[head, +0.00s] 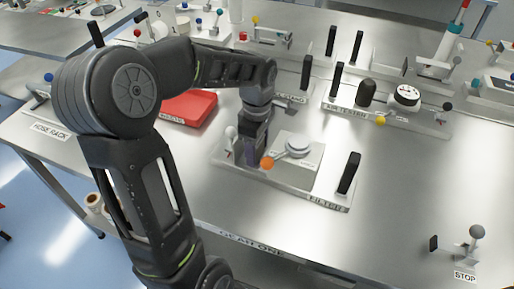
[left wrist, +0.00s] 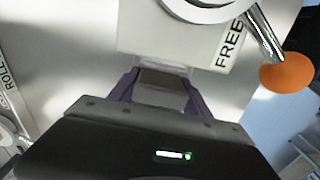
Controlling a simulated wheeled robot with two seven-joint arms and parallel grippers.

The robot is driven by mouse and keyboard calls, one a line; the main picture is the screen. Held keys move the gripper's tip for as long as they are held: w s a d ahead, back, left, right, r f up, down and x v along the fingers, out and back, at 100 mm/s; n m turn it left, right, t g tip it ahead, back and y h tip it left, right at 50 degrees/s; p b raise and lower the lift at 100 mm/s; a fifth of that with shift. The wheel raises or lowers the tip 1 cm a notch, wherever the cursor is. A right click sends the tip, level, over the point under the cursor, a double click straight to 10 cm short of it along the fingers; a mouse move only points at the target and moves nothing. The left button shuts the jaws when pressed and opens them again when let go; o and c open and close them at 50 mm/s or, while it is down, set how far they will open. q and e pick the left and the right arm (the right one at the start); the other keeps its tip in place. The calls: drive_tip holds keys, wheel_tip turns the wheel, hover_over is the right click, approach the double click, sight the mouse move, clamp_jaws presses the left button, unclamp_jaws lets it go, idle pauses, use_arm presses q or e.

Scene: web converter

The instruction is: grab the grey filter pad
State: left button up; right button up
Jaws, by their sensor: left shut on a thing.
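My left gripper (head: 251,155) reaches down onto the filter station (head: 290,193), just left of its pale box (head: 308,172). In the left wrist view its two purple-grey fingers are shut on a grey piece, which looks like the filter pad (left wrist: 163,80). The pad lies between the fingers, right by the box's lower edge; I cannot tell whether it is clear of its seat. The pad is hidden behind the gripper in the head view. My right gripper is not in view.
An orange ball (head: 267,163) on a lever stands close to my left gripper. A black upright handle (head: 349,173) stands at the station's right end. A red tray (head: 189,108) lies behind my arm. The table's right front is mostly clear, apart from the STOP lever (head: 476,234).

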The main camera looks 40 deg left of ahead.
use_arm(q)
drive_tip(key=c, duration=0.7)
drive_tip(key=shift+r, duration=0.1)
wheel_tip(320, 180, up, 10)
drive_tip(key=shift+f+b, duration=0.1)
drive_tip(key=shift+b, duration=0.55)
